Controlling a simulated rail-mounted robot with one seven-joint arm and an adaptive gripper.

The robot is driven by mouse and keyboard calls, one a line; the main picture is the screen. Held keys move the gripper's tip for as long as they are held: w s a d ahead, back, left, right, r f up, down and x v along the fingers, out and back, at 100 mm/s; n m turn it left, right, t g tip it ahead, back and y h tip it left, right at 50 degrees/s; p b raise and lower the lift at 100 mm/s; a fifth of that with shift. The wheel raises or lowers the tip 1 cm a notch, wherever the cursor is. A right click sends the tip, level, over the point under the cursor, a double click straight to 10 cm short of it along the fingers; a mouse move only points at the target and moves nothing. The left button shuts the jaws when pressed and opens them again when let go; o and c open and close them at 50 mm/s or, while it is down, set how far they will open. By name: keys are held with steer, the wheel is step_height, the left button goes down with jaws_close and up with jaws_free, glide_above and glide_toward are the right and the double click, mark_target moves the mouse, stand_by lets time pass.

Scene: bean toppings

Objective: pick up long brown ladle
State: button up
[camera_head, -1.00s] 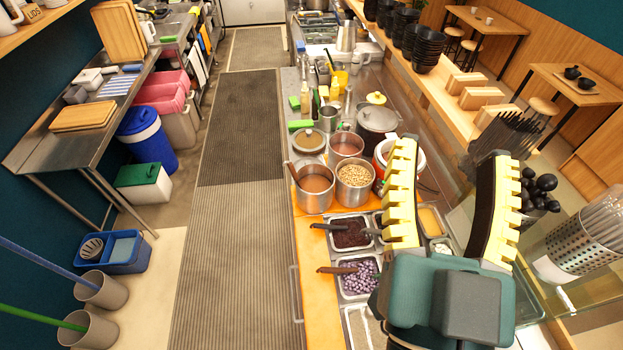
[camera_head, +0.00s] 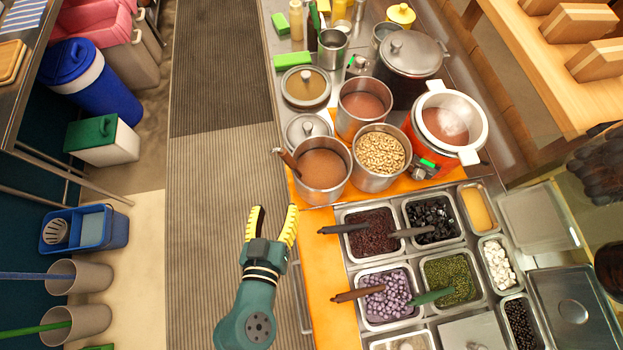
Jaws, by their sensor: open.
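A long brown ladle handle (camera_head: 287,160) leans out over the left rim of a steel pot of brown liquid (camera_head: 323,171); its lower end is hidden in the liquid. A shorter brown handle (camera_head: 352,295) lies across the tub of purple cubes (camera_head: 389,297). A dark brown handle (camera_head: 343,228) sticks out of the tub of dark red beans (camera_head: 371,236). My gripper (camera_head: 273,216) is open and empty, its yellow-padded fingers apart. It shows below and slightly left of the ladle pot, near the counter's left edge, apart from all the handles.
A pot of light beans (camera_head: 381,152), another brown pot (camera_head: 364,108) and lidded pots crowd around the ladle pot. A red cooker (camera_head: 444,124) stands to the right. Topping tubs fill the counter below. The striped floor mat (camera_head: 216,250) at left is clear.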

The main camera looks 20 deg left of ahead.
mark_target(288, 164)
steer(key=p+x, duration=0.2)
steer(key=x, duration=1.4)
steer(key=shift+w+d+r, duration=0.1)
steer(key=shift+w, duration=0.25)
jaws_close()
